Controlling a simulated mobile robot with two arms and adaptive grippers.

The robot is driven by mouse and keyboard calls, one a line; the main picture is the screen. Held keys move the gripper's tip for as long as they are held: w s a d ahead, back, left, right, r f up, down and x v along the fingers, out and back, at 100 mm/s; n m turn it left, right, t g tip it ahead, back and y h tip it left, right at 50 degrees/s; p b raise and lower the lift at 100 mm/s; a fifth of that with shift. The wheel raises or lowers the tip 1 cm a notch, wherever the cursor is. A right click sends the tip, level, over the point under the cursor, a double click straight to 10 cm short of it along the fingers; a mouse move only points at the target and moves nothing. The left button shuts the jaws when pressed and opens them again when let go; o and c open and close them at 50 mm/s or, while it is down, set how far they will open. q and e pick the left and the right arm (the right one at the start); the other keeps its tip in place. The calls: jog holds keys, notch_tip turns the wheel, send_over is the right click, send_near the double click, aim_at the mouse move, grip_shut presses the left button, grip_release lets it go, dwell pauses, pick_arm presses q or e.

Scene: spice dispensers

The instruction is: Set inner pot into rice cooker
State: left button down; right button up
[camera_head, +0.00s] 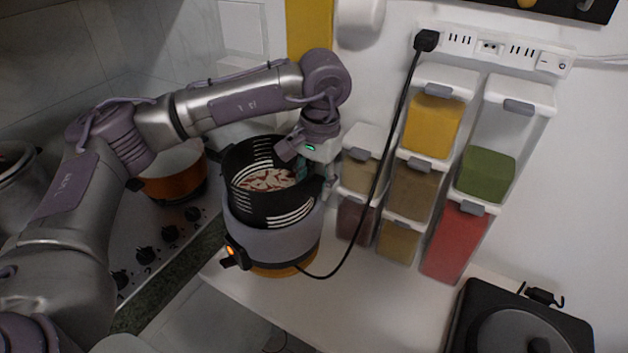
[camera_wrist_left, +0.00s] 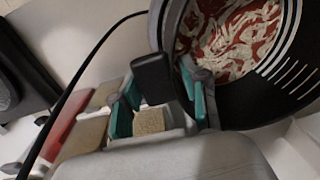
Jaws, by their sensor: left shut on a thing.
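The black inner pot (camera_head: 266,208) has white level lines inside and holds red and white food; it also shows in the wrist view (camera_wrist_left: 290,95). It is over the grey rice cooker (camera_head: 277,243), its wall standing well above the cooker's rim and slightly tilted. Whether its bottom rests inside is hidden. My left gripper (camera_head: 314,168) is shut on the pot's right side. In the wrist view, its teal fingers (camera_wrist_left: 160,105) flank a black handle-like piece (camera_wrist_left: 152,77). The cooker has a lit orange light and an orange base. My right gripper is not in view.
Clear spice dispensers (camera_head: 410,190) stand close to the right of the pot. A black cable (camera_head: 372,175) runs from the power strip (camera_head: 490,45) to the cooker. An orange pot (camera_head: 175,180) sits on the stove at left. A black appliance (camera_head: 515,325) is at lower right.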

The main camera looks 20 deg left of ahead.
pick_arm(q)
jog(key=shift+f+b, duration=2.75)
jog(key=shift+f, duration=0.55)
